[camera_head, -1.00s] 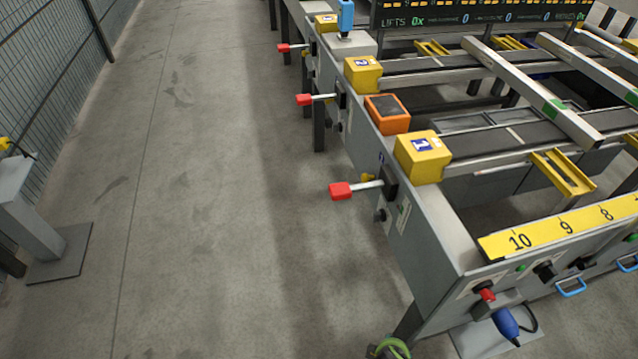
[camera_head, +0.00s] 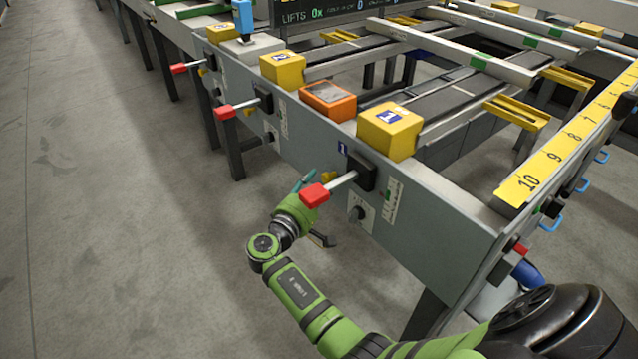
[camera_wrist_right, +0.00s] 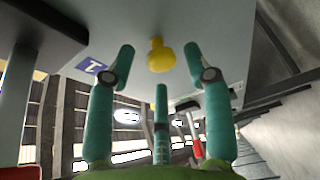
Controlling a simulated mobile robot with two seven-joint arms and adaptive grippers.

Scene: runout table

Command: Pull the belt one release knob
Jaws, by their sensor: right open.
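The yellow belt one release knob (camera_head: 329,176) sits on the grey side panel of the table, near the blue "1" label (camera_head: 342,148) and partly behind the red-tipped lever (camera_head: 314,195). In the right wrist view the knob (camera_wrist_right: 160,55) is ahead of my fingers, between the two upper fingertips in the picture. My right gripper (camera_head: 318,210) is open and empty, just left of the panel and partly hidden by the red lever tip. I cannot tell whether any finger touches the knob. My left gripper is not in view.
The red-tipped lever juts out close above my right gripper. A black dial (camera_head: 356,214) is below it on the panel. A yellow box (camera_head: 390,130) marked 1 and an orange box (camera_head: 327,101) stand on the table edge. The floor (camera_head: 120,220) to the left is clear.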

